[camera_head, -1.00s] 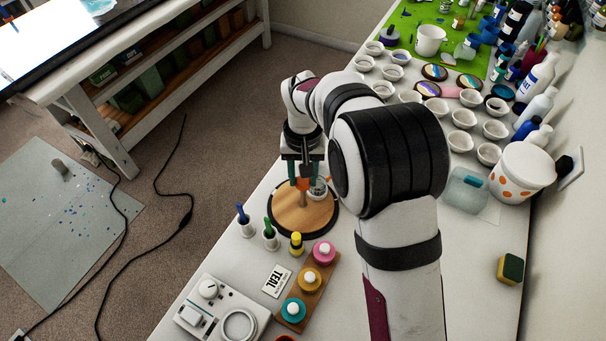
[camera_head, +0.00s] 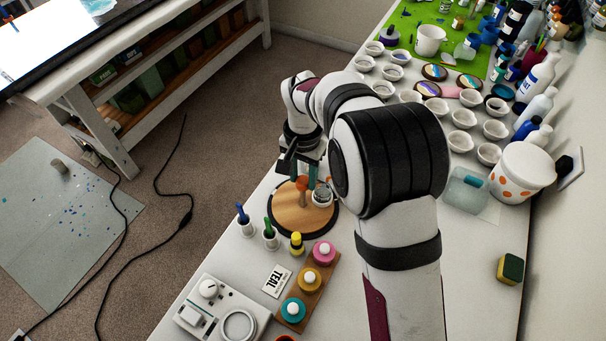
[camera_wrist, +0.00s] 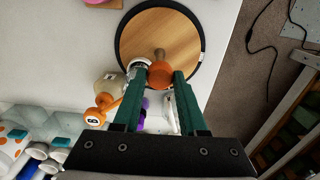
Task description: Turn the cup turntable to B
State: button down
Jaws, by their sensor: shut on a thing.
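The cup turntable (camera_head: 300,218) is a round wooden disc with a black rim, near the table's left edge. A peg with an orange knob (camera_head: 302,184) stands up from it. My gripper (camera_head: 303,181) is shut on the orange knob, which also shows between the green fingers in the wrist view (camera_wrist: 160,74). A white cup (camera_head: 322,197) stands on the disc, right beside the knob. In the wrist view, an orange piece with a small white marked face (camera_wrist: 94,121) lies beyond the rim; I cannot read its mark surely.
Bottles with blue, green and yellow (camera_head: 296,242) tops stand just in front of the turntable. Several small white cups stand farther back. Carpet lies past the left edge.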

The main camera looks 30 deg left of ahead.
jog(key=shift+m, duration=0.5)
dwell(0.4)
jog(key=shift+c, duration=2.2)
grip_release()
jog(key=shift+r, duration=0.1)
notch_tip(320, 180, up, 16)
